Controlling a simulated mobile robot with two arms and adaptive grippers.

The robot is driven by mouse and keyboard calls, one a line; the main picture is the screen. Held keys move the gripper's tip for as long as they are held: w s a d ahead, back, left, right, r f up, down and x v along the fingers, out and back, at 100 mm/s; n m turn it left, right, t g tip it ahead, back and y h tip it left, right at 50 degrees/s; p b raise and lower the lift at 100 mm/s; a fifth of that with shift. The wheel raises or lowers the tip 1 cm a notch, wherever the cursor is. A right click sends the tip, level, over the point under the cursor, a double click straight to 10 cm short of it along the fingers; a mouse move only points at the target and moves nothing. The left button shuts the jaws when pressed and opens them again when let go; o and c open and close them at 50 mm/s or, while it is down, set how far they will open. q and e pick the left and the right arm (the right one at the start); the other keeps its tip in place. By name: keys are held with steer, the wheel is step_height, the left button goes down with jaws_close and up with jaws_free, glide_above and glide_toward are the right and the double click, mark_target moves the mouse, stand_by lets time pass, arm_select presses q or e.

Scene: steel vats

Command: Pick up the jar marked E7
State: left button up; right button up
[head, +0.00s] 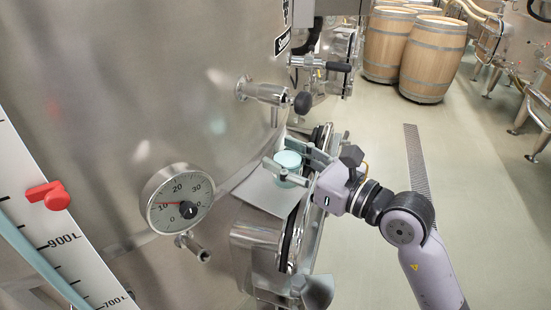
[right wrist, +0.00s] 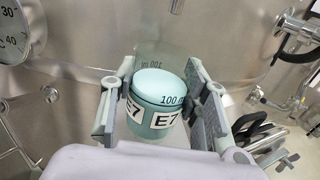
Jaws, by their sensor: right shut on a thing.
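The jar marked E7 (head: 287,167) is a small light teal jar with a rounded lid. In the right wrist view the fingers of the gripper (right wrist: 162,108) flank the jar left and right. The jar is upright, over or on a flat steel ledge (head: 262,193); I cannot tell whether it touches. My left gripper is not in view.
A large steel vat (head: 110,90) fills the left side, with a dial gauge (head: 178,200) and a valve (head: 268,93) sticking out near the jar. A round hatch (head: 292,235) sits beside the ledge. Wooden barrels (head: 432,58) stand far back. The floor at right is open.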

steer(key=v, duration=1.4)
steer(key=shift+s, duration=0.2)
steer(key=shift+d, duration=0.15)
